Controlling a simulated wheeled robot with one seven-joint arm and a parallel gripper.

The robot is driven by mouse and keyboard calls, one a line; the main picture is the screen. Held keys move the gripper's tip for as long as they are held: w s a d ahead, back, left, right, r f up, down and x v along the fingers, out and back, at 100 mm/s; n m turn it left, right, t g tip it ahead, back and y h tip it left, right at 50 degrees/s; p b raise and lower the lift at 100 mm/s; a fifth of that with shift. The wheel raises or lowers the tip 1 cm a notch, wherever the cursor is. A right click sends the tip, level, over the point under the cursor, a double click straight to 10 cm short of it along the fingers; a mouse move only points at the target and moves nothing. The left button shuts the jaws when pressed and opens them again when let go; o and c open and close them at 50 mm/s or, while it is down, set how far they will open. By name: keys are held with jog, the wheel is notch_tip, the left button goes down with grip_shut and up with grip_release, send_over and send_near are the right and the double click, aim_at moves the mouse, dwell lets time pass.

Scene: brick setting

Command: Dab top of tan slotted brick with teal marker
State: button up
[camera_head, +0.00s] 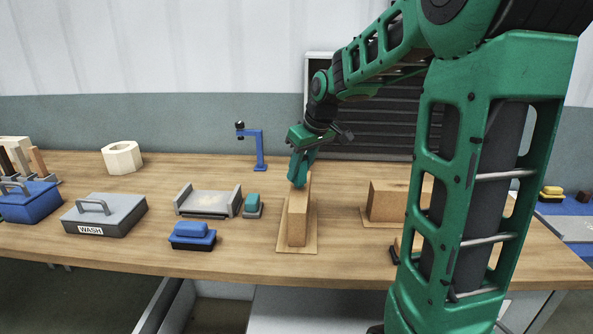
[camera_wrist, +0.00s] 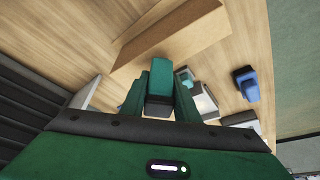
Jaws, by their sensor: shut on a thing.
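A tan brick (camera_head: 297,225) stands on a thin tan board (camera_head: 284,246) near the front of the bench. It also fills the upper middle of the wrist view (camera_wrist: 185,38). I cannot make out a slot in it. My gripper (camera_head: 299,178) is over the brick's far end and points down. In the wrist view my gripper (camera_wrist: 160,92) is shut on a teal block-shaped marker (camera_wrist: 162,74) with a dark grey part. The marker's end overlaps the brick's edge in this view. I cannot tell whether it touches the brick's top.
A second tan brick (camera_head: 387,201) stands to the right, partly behind my arm. To the left are a small teal-topped block (camera_head: 253,205), a blue-topped block (camera_head: 192,236), a grey tray (camera_head: 208,203) and a lidded WASH box (camera_head: 104,214). A blue stand (camera_head: 260,150) is behind.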

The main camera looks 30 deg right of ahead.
jog(key=shift+f, duration=0.5)
dwell(1.2)
jog(key=shift+r, duration=0.1)
jog(key=shift+r, duration=3.45)
